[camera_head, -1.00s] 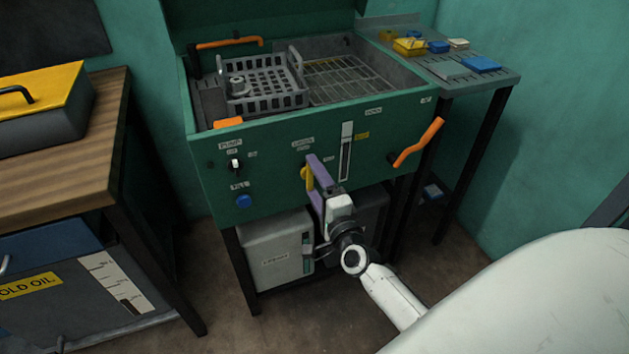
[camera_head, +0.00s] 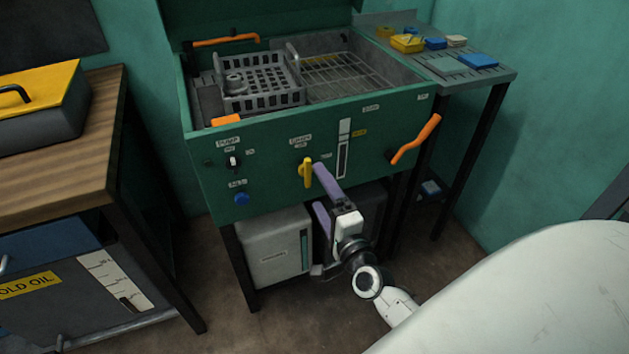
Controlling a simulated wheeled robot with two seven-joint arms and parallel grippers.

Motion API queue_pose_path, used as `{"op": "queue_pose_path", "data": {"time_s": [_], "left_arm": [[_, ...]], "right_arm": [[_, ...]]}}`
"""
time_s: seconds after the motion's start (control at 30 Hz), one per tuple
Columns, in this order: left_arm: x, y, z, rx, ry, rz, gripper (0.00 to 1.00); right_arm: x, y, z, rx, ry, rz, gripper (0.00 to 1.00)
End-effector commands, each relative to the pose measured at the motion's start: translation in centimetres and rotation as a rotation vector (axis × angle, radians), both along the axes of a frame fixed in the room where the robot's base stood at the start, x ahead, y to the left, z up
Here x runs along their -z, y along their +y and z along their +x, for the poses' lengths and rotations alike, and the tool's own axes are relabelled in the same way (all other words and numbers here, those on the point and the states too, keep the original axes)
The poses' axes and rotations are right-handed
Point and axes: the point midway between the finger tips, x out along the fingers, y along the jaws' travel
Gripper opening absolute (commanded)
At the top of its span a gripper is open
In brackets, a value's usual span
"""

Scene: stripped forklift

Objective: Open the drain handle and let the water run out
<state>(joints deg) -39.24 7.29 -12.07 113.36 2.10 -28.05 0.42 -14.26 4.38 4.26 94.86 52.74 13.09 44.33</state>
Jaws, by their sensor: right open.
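The green wash tank (camera_head: 270,150) stands ahead with its lid up. An orange handle (camera_head: 415,140) slants up to the right at the right end of its front; I cannot read its label. A yellow knob (camera_head: 306,172) stands upright at the middle of the front. My right gripper (camera_head: 319,190) is open, its two purple fingers apart and empty. It is below and to the right of the yellow knob, with the upper fingertip close beside it. I cannot tell whether they touch. My left gripper is out of view. No running water shows.
A grey basket (camera_head: 262,84) sits in the tank. A pale container (camera_head: 273,248) stands beneath it. A wooden bench (camera_head: 70,145) is at the left, and a side shelf (camera_head: 455,72) with small coloured items at the right. Bare floor lies in front.

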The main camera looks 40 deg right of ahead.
Motion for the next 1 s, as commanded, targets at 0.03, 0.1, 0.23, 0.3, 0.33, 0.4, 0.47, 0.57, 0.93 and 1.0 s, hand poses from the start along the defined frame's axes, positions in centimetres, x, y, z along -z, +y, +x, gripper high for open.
{"op": "queue_pose_path", "data": {"time_s": [0.03, 0.1, 0.23, 0.3, 0.33, 0.4, 0.47, 0.57, 0.93, 1.0], "left_arm": [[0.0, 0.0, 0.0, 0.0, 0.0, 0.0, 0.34], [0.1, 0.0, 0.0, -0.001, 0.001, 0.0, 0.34], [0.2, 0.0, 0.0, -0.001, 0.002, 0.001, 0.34], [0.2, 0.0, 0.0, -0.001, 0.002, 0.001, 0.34], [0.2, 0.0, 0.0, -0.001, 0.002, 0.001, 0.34], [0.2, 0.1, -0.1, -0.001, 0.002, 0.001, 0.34], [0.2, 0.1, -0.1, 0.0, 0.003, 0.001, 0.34], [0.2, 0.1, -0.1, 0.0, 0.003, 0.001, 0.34], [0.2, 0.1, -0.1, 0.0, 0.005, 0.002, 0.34], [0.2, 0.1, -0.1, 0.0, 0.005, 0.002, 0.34]], "right_arm": [[0.2, 0.3, -1.1, -0.001, 0.003, 0.0, 0.91], [0.1, 0.5, -2.3, -0.001, 0.002, 0.0, 0.91], [0.1, 0.9, -3.8, 0.0, 0.001, 0.0, 0.91], [0.0, 1.0, -4.3, 0.0, 0.0, 0.001, 0.91], [0.0, 1.0, -4.4, 0.0, 0.001, 0.001, 0.91], [0.0, 1.1, -4.6, 0.0, 0.0, 0.001, 0.91], [0.0, 1.1, -4.6, 0.0, 0.0, 0.001, 0.91], [0.0, 1.1, -4.6, 0.0, -0.001, 0.001, 0.91], [0.0, 1.2, -4.6, -0.004, 0.003, -0.004, 0.91], [0.4, 2.1, -4.7, -0.033, 0.027, -0.047, 0.91]]}}
